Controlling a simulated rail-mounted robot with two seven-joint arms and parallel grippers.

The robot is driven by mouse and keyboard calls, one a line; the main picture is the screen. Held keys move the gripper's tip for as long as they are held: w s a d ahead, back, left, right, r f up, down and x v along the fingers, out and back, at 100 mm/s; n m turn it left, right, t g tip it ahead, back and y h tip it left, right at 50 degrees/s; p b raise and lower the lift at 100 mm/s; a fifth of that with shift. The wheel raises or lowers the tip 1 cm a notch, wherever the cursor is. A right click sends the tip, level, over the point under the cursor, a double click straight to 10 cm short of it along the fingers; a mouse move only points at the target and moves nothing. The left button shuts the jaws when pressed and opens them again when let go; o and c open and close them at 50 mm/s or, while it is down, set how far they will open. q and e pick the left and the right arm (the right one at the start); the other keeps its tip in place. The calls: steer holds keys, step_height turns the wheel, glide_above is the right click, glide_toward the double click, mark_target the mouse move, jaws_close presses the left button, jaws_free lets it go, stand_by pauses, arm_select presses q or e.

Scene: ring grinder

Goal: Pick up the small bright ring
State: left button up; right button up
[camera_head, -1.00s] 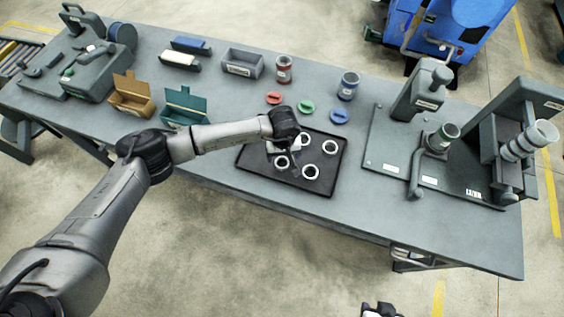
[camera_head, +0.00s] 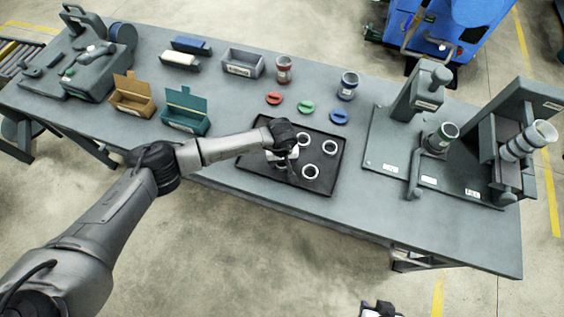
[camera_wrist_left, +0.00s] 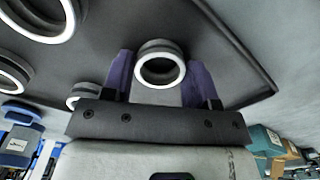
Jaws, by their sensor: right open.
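My left gripper (camera_head: 285,160) is low over the dark tray (camera_head: 320,184), fingers pointing down. In the left wrist view a small ring with a bright white face (camera_wrist_left: 160,68) sits between its two purple fingers (camera_wrist_left: 160,80), one on each side. I cannot tell whether both fingers touch it. In the head view the gripper mostly covers this ring (camera_head: 281,166). Other bright rings lie in the tray, at the back (camera_head: 303,139), right (camera_head: 329,147) and front (camera_head: 310,172). My right gripper (camera_head: 378,309) shows only partly at the bottom edge, apart from the table, open.
Red (camera_head: 274,98), green (camera_head: 306,107) and blue (camera_head: 340,117) discs lie behind the tray. A teal box (camera_head: 186,118) and an orange box (camera_head: 132,101) stand to the left. The grinder fixture (camera_head: 440,150) stands to the right. The table front is clear.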

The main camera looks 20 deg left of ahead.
arm_select(q)
steer(key=c, duration=0.5)
steer(key=shift+r, duration=0.1)
